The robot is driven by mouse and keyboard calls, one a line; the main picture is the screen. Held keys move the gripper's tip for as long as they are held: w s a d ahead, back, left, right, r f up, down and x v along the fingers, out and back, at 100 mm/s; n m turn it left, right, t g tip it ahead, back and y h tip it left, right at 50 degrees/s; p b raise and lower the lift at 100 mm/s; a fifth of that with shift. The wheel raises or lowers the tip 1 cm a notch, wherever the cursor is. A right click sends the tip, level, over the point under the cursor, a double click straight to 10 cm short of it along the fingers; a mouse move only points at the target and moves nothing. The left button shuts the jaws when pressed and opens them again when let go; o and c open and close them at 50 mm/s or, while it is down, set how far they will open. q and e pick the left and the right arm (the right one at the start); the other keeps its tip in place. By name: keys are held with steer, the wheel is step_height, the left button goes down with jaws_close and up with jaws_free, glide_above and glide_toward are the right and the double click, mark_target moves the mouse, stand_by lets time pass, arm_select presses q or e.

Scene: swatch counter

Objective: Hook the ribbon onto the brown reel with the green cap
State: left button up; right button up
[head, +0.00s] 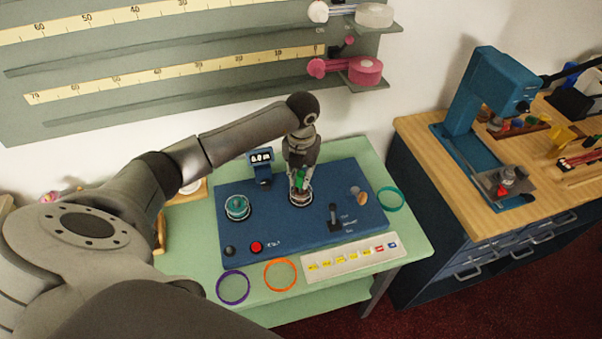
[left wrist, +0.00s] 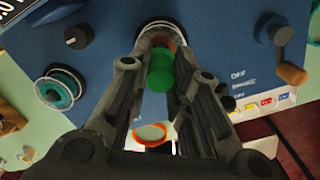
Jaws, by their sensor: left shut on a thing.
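A brown piece (left wrist: 166,42) with a green cap (left wrist: 160,74) shows between the fingers of my left gripper in the left wrist view; I take it for the brown reel. My left gripper (head: 299,192) is shut on it, pointing down over the right round seat of the blue panel (head: 275,232). The fingers hide most of the brown part, and I cannot tell whether it rests in the seat. A teal reel (head: 237,207) sits in the left round seat; it also shows in the left wrist view (left wrist: 58,90). I see no loose ribbon clearly. My right gripper is not in view.
A purple ring (head: 233,301), an orange ring (head: 280,261) and a teal ring (head: 391,187) lie around the panel. A small display (head: 261,157) stands behind the seats; a lever (head: 333,217) and red button (head: 256,246) are on the panel. A wooden bench (head: 440,160) is at right.

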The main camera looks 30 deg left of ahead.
arm_select(q)
steer(key=shift+f, duration=0.15)
steer(key=shift+f+b, duration=1)
steer(key=shift+f, duration=0.1)
steer(key=o, duration=1)
steer(key=shift+c, duration=0.2)
steer(key=shift+r, duration=0.1)
steer(key=shift+r+p, duration=2.4)
steer(key=shift+r, duration=1.05)
